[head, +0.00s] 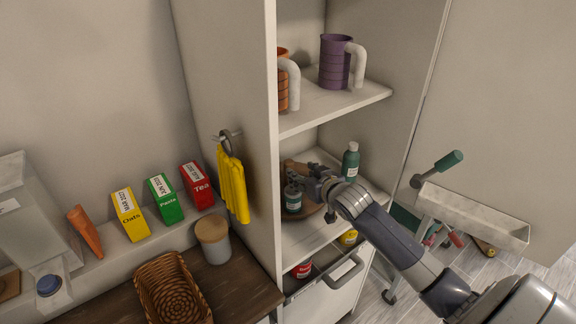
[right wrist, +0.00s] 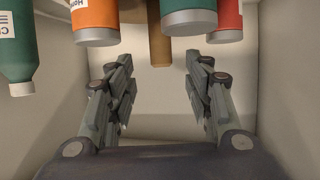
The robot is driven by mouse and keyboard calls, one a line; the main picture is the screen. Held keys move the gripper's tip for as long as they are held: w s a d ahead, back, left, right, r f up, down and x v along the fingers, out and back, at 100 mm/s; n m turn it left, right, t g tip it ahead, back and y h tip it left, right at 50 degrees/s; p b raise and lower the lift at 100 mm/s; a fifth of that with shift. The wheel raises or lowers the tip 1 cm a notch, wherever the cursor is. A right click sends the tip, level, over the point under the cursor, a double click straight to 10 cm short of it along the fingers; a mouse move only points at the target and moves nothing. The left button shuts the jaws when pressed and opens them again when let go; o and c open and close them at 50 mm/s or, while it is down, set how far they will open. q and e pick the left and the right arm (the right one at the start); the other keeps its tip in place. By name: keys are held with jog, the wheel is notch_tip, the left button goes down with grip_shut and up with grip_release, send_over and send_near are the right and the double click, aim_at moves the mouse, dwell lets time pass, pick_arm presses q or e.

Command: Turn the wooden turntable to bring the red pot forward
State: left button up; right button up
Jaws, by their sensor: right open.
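The wooden turntable (head: 312,212) sits on the lower shelf of the tall cabinet, its brown rim partly hidden by my right gripper (head: 308,180) and a dark green pot (head: 292,199). That view appears upside down. It shows a red pot (right wrist: 232,20) at the top right, a green pot (right wrist: 188,15) beside it, an orange pot (right wrist: 94,18) and a brown upright piece (right wrist: 160,42). The red pot is not visible on the turntable in the head view. My left gripper is not in view.
A green bottle (head: 350,161) stands on the shelf right of the turntable; it also shows in the right wrist view (right wrist: 16,50). The cabinet side wall (head: 240,90) and upper shelf (head: 335,107) bound the space. A drawer (head: 330,290) lies below.

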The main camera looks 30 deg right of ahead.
aim_at(292, 168)
jog(key=x, duration=0.2)
jog(key=shift+w+p, duration=0.4)
jog(key=shift+w, duration=0.05)
jog(key=x, duration=0.5)
jog(key=shift+w+f+p, duration=0.15)
jog(key=shift+w+p, duration=0.05)
jog(key=shift+p, duration=0.2)
jog(key=shift+w+f, duration=0.15)
jog(key=shift+w, duration=0.15)
jog(key=shift+w+f, duration=0.2)
jog(key=shift+w, duration=0.15)
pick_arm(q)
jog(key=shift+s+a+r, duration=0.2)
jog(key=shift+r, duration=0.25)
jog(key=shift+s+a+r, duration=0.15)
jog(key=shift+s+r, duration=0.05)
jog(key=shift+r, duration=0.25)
pick_arm(e)
jog(key=shift+d, duration=0.1)
grip_shut()
